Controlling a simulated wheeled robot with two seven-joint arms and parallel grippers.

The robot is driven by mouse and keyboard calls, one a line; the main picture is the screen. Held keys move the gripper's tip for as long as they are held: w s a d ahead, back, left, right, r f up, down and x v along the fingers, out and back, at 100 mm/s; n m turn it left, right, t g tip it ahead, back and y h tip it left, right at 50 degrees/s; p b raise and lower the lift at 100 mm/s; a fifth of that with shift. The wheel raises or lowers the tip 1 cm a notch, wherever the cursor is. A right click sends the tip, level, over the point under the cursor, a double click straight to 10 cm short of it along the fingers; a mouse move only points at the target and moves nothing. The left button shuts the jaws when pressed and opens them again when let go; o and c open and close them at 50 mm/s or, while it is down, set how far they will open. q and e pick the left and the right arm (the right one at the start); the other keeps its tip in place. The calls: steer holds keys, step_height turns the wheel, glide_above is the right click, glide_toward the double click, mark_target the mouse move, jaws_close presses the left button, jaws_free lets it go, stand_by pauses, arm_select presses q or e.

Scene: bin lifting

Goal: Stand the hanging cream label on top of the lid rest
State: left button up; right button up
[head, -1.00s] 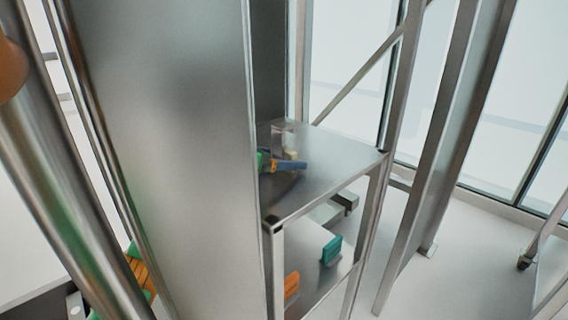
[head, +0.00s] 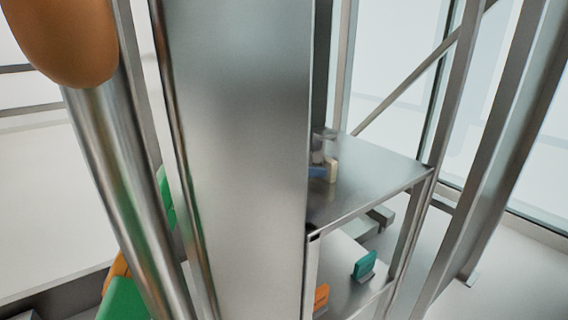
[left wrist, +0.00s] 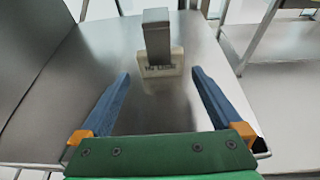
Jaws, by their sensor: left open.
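The cream label (left wrist: 162,68) shows dark lettering in the left wrist view. It is at the foot of a grey upright block (left wrist: 155,36) on the metal shelf top; I cannot tell whether this block is the lid rest. My left gripper (left wrist: 163,92) is open, its two blue fingers apart with nothing between them, the label ahead of the tips. My right gripper is not in view.
The tall metal panel (head: 240,150) blocks much of the head view. The shelf top (head: 372,172) is bare to the right. A teal piece (head: 364,265) and an orange piece (head: 321,297) stand on the lower shelf. Metal posts (head: 450,110) rise at the right.

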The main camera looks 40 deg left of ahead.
arm_select(q)
steer(key=v, duration=0.5)
